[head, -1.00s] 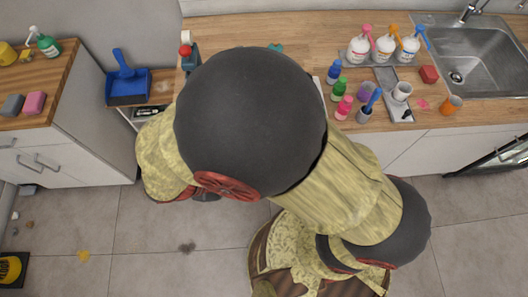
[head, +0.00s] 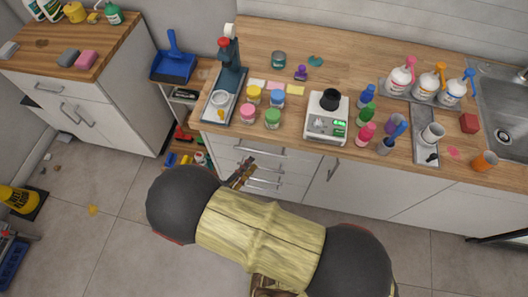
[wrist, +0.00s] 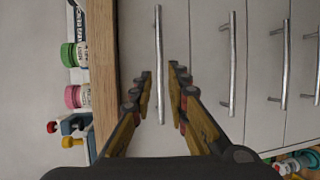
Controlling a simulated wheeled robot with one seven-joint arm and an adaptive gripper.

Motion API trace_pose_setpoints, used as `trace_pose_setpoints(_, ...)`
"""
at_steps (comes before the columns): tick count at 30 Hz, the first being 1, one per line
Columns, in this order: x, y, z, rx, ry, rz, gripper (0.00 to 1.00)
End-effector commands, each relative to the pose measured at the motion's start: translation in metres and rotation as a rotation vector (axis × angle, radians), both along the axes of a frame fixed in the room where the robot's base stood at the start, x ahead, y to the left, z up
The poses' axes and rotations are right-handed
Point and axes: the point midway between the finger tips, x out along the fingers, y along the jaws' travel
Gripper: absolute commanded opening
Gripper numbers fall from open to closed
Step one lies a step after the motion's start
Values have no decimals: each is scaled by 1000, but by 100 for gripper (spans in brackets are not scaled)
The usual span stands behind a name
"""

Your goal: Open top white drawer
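The top white drawer (head: 225,144) is at the top of a stack under the wooden counter and looks shut. Its metal bar handle (head: 259,153) also shows in the wrist view (wrist: 158,40), where the picture is turned sideways and the counter edge is on the left. My gripper (head: 247,166) is in front of the drawer stack. In the wrist view my gripper (wrist: 160,72) is open, with the top handle lined up between its two fingers. I cannot tell whether the fingers touch the handle or how deep they reach around it.
Lower drawer handles (wrist: 232,65) run beside the top one. The counter (head: 285,135) above holds a scale (head: 326,125), coloured jars (head: 272,118) and bottles (head: 367,95). A white cabinet (head: 90,110) stands at left.

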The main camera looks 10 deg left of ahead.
Motion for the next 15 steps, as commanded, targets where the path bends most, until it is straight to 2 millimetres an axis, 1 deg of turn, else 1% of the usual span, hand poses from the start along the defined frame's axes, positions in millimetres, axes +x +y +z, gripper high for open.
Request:
trace_pose_setpoints(4,11,-7,-3,8,-4,-7,16)
trace_pose_setpoints(12,47,-26,-11,8,-1,-8,16)
trace_pose_setpoints(15,57,-31,-13,8,-1,-7,16)
